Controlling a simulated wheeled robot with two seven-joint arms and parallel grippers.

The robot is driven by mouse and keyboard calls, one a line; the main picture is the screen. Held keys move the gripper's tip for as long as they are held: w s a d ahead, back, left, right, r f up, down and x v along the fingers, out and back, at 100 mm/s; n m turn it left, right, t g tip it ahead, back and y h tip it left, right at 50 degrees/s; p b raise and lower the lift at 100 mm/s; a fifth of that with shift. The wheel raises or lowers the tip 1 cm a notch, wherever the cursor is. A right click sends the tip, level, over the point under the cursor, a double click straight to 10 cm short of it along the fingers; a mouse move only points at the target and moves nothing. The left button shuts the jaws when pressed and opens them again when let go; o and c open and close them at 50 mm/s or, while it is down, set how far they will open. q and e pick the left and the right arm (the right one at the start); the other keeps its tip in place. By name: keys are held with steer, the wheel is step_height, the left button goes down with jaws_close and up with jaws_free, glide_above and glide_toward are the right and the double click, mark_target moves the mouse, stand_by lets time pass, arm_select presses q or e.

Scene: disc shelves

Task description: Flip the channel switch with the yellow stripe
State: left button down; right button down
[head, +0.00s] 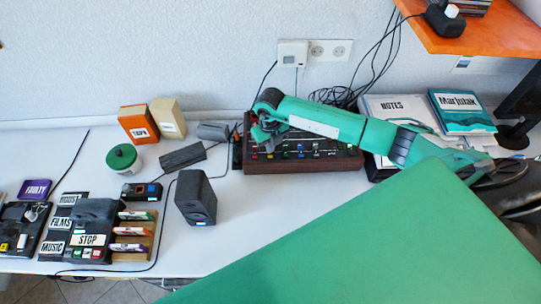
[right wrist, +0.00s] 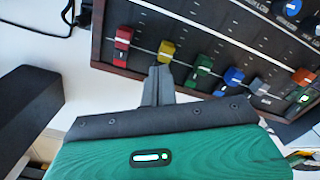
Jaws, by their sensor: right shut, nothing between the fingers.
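The wood-sided mixer panel (head: 300,167) stands against the back of the table; its front edge also fills the top of the right wrist view (right wrist: 120,66). Along that edge sit coloured sliding caps: red (right wrist: 122,42), yellow (right wrist: 166,52), green (right wrist: 201,68) and blue (right wrist: 232,78). The yellow cap is the only yellow control I can make out; no separate yellow stripe is clear. My right gripper (right wrist: 160,72) is shut and empty, its tips just below the yellow cap. I cannot tell whether they touch. In the head view, my right gripper (head: 262,138) hides the panel's left end.
A black speaker (head: 196,198) stands in front of the panel's left side, with dark blocks (head: 183,156) behind it. Notes and books (head: 461,112) lie to the right, near an orange shelf (head: 470,35). Black cables hang behind.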

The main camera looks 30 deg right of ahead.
steer(key=shift+f, duration=0.2)
steer(key=shift+r, duration=0.2)
steer(key=shift+r+p, duration=0.5)
steer(key=shift+r, duration=0.1)
step_height(320, 180, up, 6)
steer(key=p, duration=0.3)
steer(key=shift+f, duration=0.25)
steer(key=shift+f, duration=0.1)
